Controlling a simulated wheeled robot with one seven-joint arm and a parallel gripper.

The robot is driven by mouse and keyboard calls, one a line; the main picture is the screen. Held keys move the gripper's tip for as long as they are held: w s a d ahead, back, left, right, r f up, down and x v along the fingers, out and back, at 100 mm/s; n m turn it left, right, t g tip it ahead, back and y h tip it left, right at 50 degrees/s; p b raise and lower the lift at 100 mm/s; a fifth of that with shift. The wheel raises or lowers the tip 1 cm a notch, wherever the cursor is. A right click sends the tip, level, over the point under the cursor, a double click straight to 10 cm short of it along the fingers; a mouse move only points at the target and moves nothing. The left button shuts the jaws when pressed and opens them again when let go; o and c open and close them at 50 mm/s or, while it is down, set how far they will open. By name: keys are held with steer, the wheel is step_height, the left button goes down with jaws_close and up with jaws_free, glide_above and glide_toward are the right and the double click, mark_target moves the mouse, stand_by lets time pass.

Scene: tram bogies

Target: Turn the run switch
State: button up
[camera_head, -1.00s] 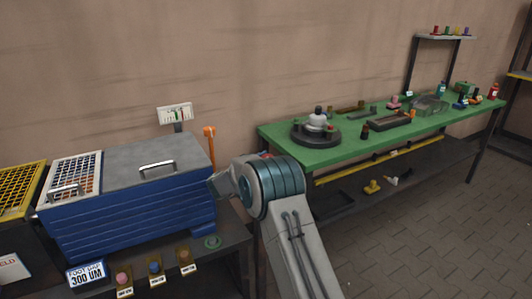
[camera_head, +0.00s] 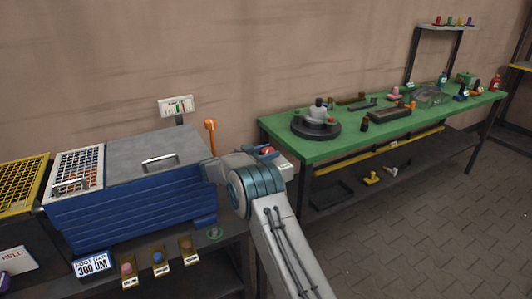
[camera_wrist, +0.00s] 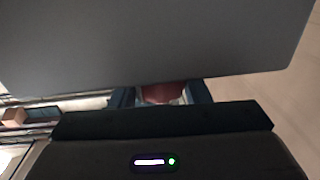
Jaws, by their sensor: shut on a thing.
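In the wrist view my gripper (camera_wrist: 160,98) has its two dark blue fingers on either side of a red thing (camera_wrist: 163,92), and is shut on it. A large grey surface (camera_wrist: 150,45) hides most of what lies beyond. In the head view my arm reaches up to the right end of a blue machine (camera_head: 135,208). A red rounded thing (camera_head: 268,150) shows behind my arm, next to a pale grey box-like piece (camera_head: 286,166). I cannot tell whether it is the run switch. My fingers are hidden in the head view.
An orange-topped lever (camera_head: 210,126) stands upright behind the blue machine's right end. A green bench (camera_head: 350,133) with a dark turntable and several small parts is at the right. Floor in front of the bench is clear.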

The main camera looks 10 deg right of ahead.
steer(key=shift+d, duration=0.15)
steer(key=o, duration=1)
steer(key=shift+d, duration=0.1)
steer(key=shift+s+a, duration=0.15)
steer(key=shift+a, duration=0.45)
steer(key=v, duration=1.3)
steer(key=shift+b, duration=0.3)
steer(key=shift+f, duration=0.1)
